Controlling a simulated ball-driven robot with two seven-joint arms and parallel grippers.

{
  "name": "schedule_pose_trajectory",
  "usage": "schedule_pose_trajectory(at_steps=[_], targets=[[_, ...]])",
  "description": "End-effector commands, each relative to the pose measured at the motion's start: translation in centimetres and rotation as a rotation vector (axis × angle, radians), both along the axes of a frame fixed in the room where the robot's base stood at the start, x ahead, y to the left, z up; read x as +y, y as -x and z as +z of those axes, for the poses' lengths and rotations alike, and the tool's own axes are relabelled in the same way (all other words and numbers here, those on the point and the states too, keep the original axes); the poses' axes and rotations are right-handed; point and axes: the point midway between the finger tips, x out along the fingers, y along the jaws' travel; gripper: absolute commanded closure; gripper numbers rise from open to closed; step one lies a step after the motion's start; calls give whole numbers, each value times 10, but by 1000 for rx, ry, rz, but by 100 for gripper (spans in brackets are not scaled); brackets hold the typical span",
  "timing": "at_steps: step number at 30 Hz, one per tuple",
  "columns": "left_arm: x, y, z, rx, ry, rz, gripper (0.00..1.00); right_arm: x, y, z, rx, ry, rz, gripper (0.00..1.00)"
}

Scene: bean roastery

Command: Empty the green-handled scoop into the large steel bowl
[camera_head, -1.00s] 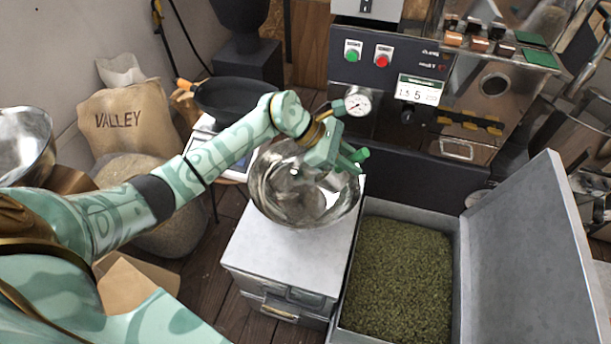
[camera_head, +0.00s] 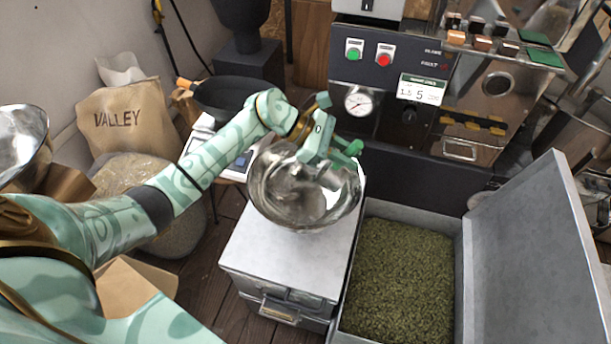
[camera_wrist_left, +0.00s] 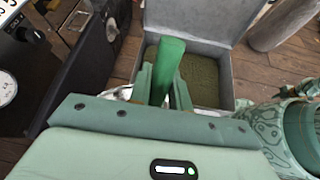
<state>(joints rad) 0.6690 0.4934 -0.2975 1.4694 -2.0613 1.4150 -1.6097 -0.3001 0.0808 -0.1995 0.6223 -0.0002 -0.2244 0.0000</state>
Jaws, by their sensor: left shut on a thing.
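My left gripper (camera_head: 340,156) is above the large steel bowl (camera_head: 276,207), over its back right part. It is shut on the green handle of the scoop (camera_head: 353,147). In the left wrist view the green handle (camera_wrist_left: 168,62) stands between the two fingers (camera_wrist_left: 163,88). The scoop's pan is not clearly visible; it blends with the shiny bowl or is hidden by the gripper. I cannot tell whether anything is in the scoop. The bowl stands on a light grey cabinet top (camera_head: 285,258). My right gripper is not in view.
An open grey bin (camera_head: 460,262) of green beans (camera_head: 400,280) stands right of the cabinet; its lid (camera_head: 525,255) is raised. The roaster panel (camera_head: 375,75) with a gauge (camera_head: 358,101) is behind. A scale (camera_head: 203,135), dark pan (camera_head: 225,97) and VALLEY sack (camera_head: 125,122) are left.

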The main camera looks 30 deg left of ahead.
Motion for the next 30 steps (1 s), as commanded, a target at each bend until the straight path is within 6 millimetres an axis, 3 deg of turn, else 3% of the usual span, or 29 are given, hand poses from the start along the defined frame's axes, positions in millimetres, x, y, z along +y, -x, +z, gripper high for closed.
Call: schedule_pose_trajectory(at_steps=[30], targets=[[15,2,8,-16,137,1,100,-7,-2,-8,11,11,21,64]])
